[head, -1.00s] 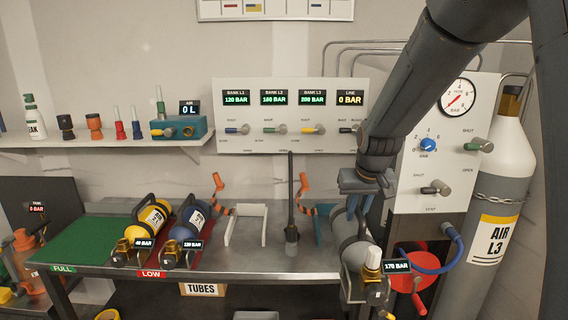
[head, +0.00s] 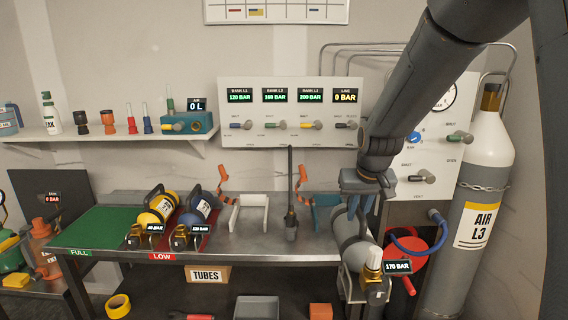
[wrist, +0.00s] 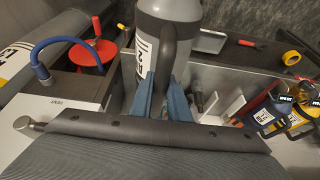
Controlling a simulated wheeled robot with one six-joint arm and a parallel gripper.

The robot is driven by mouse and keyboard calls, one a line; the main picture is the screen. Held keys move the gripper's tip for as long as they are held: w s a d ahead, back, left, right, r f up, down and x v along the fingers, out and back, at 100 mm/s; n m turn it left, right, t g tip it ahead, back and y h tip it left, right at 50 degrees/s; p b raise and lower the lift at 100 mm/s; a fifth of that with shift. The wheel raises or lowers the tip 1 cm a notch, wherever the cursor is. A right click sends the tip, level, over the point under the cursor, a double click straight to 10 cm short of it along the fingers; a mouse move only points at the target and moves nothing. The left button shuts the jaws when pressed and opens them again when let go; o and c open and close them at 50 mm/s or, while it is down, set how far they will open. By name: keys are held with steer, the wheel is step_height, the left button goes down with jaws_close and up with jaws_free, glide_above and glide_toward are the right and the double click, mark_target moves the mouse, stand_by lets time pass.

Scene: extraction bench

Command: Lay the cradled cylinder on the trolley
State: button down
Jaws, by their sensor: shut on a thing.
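My gripper (head: 362,203) is shut on a grey cylinder (head: 352,237) with a brass valve and a 170 BAR display. I cannot tell for certain which thing is the trolley; a low table (head: 50,292) stands at the far left.
The bench (head: 270,247) carries a white cradle (head: 249,212), a dark upright post (head: 291,200), and yellow (head: 160,206) and blue (head: 198,208) cylinders on the left. A red hose reel (head: 398,262) and large AIR L3 cylinder (head: 478,215) stand at right.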

steer(key=s+f, duration=0.5)
steer(key=f, duration=0.8)
steer(key=s+f, duration=0.5)
steer(key=f, duration=0.7)
steer(key=shift+s+a+f, duration=0.15)
steer(key=shift+s+f, duration=0.2)
steer(key=shift+s, duration=0.05)
